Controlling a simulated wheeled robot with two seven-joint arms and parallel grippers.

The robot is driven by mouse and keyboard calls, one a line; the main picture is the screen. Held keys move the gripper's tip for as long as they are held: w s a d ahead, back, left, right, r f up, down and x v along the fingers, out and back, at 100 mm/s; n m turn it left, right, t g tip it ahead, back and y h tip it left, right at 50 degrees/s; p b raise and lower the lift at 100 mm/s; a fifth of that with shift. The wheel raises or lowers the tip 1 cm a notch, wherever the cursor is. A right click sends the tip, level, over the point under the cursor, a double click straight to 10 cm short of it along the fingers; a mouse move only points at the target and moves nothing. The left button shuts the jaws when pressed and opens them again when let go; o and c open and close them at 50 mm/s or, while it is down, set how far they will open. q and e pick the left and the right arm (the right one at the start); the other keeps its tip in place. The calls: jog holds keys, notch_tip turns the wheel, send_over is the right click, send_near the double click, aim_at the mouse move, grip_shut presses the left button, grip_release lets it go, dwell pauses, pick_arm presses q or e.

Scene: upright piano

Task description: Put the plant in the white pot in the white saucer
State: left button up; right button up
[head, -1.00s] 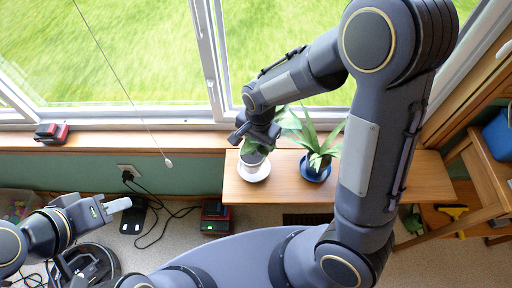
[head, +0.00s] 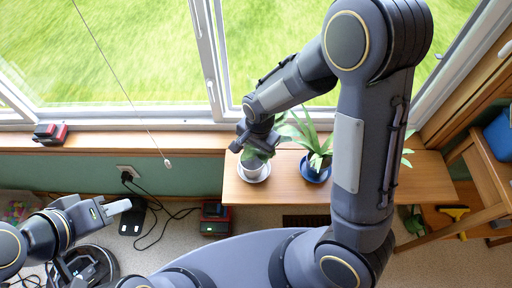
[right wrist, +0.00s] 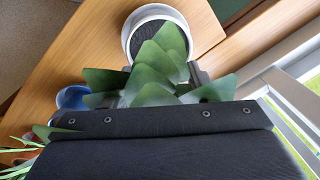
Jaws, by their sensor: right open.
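The plant in the white pot (head: 252,167) stands on the table, its base over the white saucer (head: 265,177); it looks upright. In the right wrist view its broad green leaves (right wrist: 160,62) spread in front of my gripper, and dark soil shows inside the white rim (right wrist: 131,28). My right gripper (head: 252,148) is open among the leaves, just above the pot; leaves partly hide its fingers. Whether the pot's base sits fully within the saucer is hard to see. My left gripper (head: 118,207) is far left, away from the table; its jaw state is unclear.
A spiky plant in a blue pot (head: 315,171) stands to the right on the same wooden table (head: 390,185). The window and its sill (head: 140,143) lie behind. The table's front left is clear.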

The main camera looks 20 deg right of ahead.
jog(key=shift+r, duration=0.6)
notch_tip(320, 180, up, 11)
jog(key=p, duration=0.3)
jog(key=s+d+r+n+t+y, duration=0.1)
jog(key=s+d+r+n, duration=0.3)
jog(key=s, duration=0.4)
jog(key=s+d+r+n+t+y, duration=0.2)
jog(key=s+d+r+n+t, duration=0.2)
jog(key=s, duration=0.4)
jog(key=shift+s+d+r+n+b, duration=0.25)
jog(key=shift+s+n+b, duration=0.05)
notch_tip(320, 180, up, 7)
jog(key=p, duration=0.6)
jog(key=shift+f+p, duration=0.15)
jog(key=shift+p, duration=0.2)
